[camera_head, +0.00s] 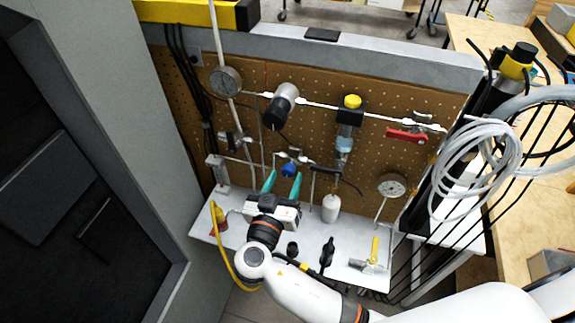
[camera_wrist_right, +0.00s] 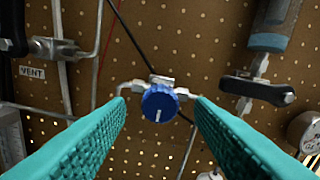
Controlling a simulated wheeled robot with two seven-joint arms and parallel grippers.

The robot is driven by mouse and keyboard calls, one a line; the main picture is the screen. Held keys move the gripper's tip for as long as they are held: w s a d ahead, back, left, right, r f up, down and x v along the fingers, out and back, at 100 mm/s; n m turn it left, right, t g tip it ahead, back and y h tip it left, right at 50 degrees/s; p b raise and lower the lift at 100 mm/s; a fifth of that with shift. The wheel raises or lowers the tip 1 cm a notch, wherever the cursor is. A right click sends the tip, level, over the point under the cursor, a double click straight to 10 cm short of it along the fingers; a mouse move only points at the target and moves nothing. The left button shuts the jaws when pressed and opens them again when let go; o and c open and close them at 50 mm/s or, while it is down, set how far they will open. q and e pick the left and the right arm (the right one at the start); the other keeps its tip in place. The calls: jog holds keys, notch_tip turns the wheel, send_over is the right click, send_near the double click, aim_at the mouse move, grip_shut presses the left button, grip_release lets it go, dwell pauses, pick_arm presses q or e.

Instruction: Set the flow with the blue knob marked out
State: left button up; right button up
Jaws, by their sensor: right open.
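The blue knob (camera_head: 289,169) sits on a small valve on the pegboard in the head view. In the right wrist view the blue knob (camera_wrist_right: 160,103) shows face on, with a white pointer line directed downward and slightly left. My right gripper (camera_head: 283,181) is open in front of the knob, its teal fingers pointing at the board. In the wrist view the fingers of the right gripper (camera_wrist_right: 160,108) lie left and right of the knob, with gaps on both sides. They do not appear to touch it. My left gripper is not in view.
A black lever handle (camera_wrist_right: 255,90) is right of the knob, and a "VENT" label (camera_wrist_right: 32,73) is left. A round gauge (camera_head: 391,186) and white bottle (camera_head: 330,208) stand right of the gripper. The white shelf (camera_head: 340,262) holds a yellow-handled valve (camera_head: 374,252). Coiled hoses (camera_head: 475,160) hang at right.

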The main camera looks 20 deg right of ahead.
aim_at(287, 175)
jog(key=shift+x, duration=1.15)
jog(key=shift+w+d+p, duration=0.15)
jog(key=shift+w+p, duration=0.15)
jog(key=shift+p, duration=0.05)
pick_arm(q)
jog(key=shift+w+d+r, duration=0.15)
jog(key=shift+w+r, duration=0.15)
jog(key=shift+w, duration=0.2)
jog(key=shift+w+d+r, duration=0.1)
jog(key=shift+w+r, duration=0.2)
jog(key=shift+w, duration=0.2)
pick_arm(e)
jog(key=shift+w, duration=0.1)
jog(key=shift+c, duration=0.2)
jog(key=c, duration=1)
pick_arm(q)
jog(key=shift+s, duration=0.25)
pick_arm(e)
jog(key=shift+o, duration=0.2)
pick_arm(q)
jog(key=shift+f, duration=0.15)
pick_arm(e)
jog(key=shift+n, duration=0.3)
